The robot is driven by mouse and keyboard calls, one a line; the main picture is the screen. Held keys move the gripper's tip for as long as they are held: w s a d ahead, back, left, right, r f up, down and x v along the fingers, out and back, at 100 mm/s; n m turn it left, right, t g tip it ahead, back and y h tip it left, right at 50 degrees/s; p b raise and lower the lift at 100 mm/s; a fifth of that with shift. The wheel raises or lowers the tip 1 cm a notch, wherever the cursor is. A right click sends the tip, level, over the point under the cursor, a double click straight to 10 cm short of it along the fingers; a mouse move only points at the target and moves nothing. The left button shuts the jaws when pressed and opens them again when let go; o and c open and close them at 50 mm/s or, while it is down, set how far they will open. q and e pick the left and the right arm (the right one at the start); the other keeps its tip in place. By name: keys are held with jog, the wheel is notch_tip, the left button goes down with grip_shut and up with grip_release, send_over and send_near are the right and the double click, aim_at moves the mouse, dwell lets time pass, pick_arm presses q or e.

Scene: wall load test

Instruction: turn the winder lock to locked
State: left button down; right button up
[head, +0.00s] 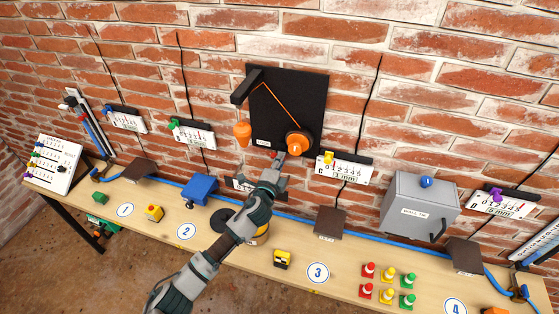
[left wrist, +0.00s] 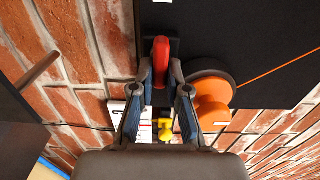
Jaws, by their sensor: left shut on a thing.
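The orange winder (head: 299,143) sits at the lower right of the black wall board (head: 290,92), with an orange cord running up from it. The small red winder lock (head: 279,154) is at the board's bottom edge, left of the winder. My left gripper (head: 273,164) reaches up to it from below. In the left wrist view, the fingers (left wrist: 160,84) are shut around the red lock (left wrist: 161,56), and the orange winder (left wrist: 210,92) is just right of the right finger. Fingers partly hide the lock; I cannot read its position. My right gripper is out of view.
An orange weight (head: 242,133) hangs on the cord at the board's left. A scale with a yellow knob (head: 328,157) is mounted right below the winder.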

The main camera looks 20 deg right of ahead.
pick_arm(q)
jog(key=shift+f, duration=0.15)
dwell(0.3)
jog(key=c, duration=1.2)
grip_release()
jog(key=shift+o, duration=0.2)
jog(key=shift+w+d, duration=0.1)
jog(key=shift+d, duration=0.05)
jog(key=shift+d, duration=0.1)
jog(key=v, duration=1.2)
jog(key=shift+w+d+f, duration=0.1)
